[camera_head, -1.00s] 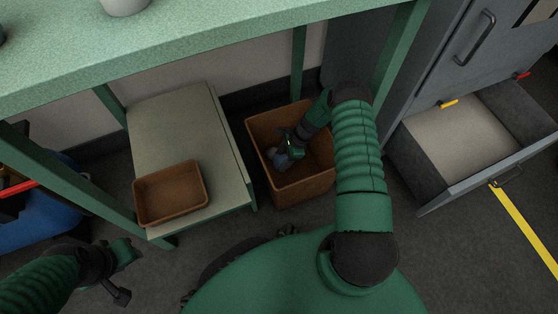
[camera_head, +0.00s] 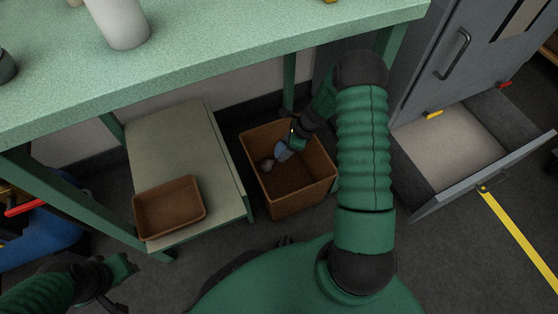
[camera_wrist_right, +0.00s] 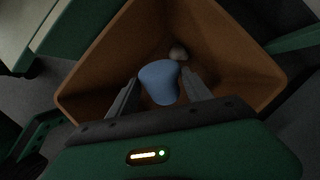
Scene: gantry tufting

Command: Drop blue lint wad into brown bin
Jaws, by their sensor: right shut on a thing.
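The blue lint wad (camera_wrist_right: 160,82) is between the two fingers of my right gripper (camera_wrist_right: 160,92), which is shut on it. In the head view the wad (camera_head: 282,151) shows at the tip of the right gripper (camera_head: 290,148), over the opening of the brown bin (camera_head: 290,193). In the right wrist view the bin (camera_wrist_right: 85,85) opens below the fingers. A small greyish wad (camera_wrist_right: 178,53) lies in the bin beyond the blue one. My left gripper (camera_head: 120,284) is at the lower left, away from the bin; its fingers are too small to read.
A shallow brown tray (camera_head: 170,207) sits on the low shelf (camera_head: 180,140) left of the bin. The green table (camera_head: 220,50) overhangs behind. An open grey drawer (camera_head: 455,150) juts out at the right. A blue container (camera_head: 40,240) stands at far left.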

